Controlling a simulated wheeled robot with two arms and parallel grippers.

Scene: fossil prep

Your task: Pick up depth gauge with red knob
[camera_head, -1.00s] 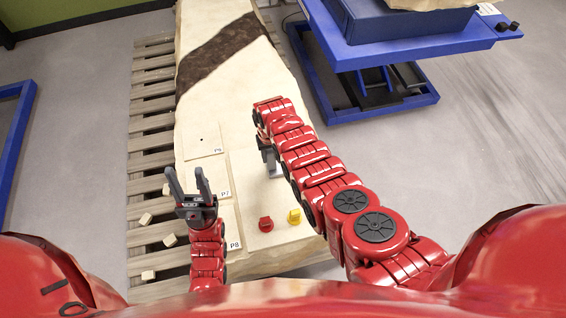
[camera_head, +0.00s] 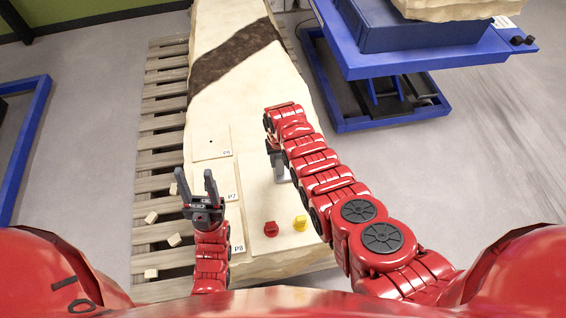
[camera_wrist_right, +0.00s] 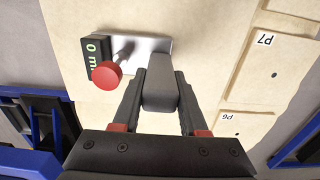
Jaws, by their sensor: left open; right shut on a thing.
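The depth gauge (camera_wrist_right: 150,45) shows in the right wrist view as a silver plate with a red knob (camera_wrist_right: 103,75), a dark display reading "0 m" and a grey block-shaped grip. My right gripper (camera_wrist_right: 160,85) is shut on that grey grip, one finger on each side. In the head view the gauge's grey lower part (camera_head: 281,174) shows at the slab, below my right gripper (camera_head: 274,148); my arm hides most of the rest. I cannot tell whether it touches the slab. My left gripper (camera_head: 194,184) is open and empty over the slab's left edge.
The pale slab (camera_head: 230,115) with a dark band lies on a wooden pallet (camera_head: 160,120). Paper labels P6, P7 and P8 mark its left side. A red piece (camera_head: 271,229) and a yellow piece (camera_head: 300,223) sit near its front. A blue lift table (camera_head: 420,60) stands at right.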

